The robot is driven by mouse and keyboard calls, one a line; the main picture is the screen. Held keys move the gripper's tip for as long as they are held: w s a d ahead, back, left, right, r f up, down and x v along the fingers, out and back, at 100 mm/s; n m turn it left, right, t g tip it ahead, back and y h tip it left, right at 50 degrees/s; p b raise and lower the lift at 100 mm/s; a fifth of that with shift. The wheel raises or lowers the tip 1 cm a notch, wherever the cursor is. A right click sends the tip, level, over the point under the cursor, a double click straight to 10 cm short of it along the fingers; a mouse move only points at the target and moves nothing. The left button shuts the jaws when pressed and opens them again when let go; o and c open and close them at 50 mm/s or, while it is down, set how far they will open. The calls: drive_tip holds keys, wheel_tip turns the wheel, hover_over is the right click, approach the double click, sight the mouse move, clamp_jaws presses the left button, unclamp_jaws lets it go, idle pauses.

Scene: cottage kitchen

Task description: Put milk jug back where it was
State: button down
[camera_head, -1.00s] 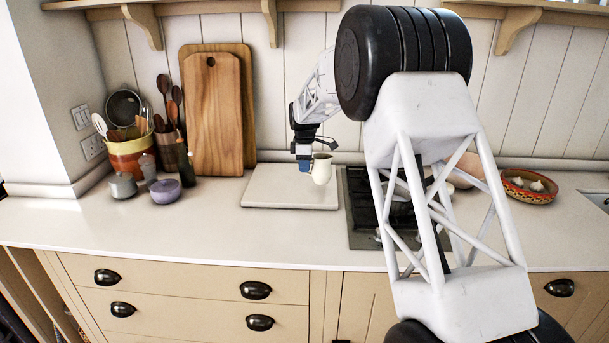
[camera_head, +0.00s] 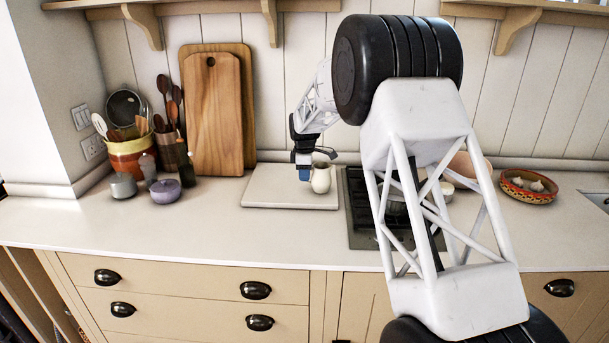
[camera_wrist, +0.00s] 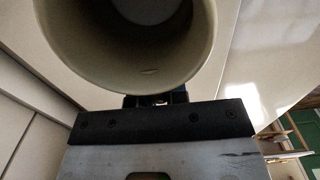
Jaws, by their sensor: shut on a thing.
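The milk jug (camera_head: 321,178) is small and cream-coloured, with an open top. It is upright, low over or on the right part of the pale board (camera_head: 270,203) on the counter; I cannot tell whether its base touches. My gripper (camera_head: 306,174) is at the jug's left side and shut on it. In the wrist view, the jug's open mouth (camera_wrist: 75,75) fills the upper part, close to the dark gripper mount. The fingertips are mostly hidden there by the jug.
A dark hob (camera_head: 361,215) lies right of the board, partly behind my arm. Wooden cutting boards (camera_head: 212,120) lean on the wall. A purple bowl (camera_head: 165,192) and utensil pots stand left. A patterned bowl (camera_head: 528,188) stands right. The front counter is clear.

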drive_tip(key=shift+f, duration=0.1)
drive_tip(key=c, duration=1.1)
unclamp_jaws()
drive_tip(key=shift+c, duration=0.2)
wheel_tip(320, 180, up, 12)
drive_tip(key=shift+r, duration=0.15)
drive_tip(key=shift+s, duration=0.1)
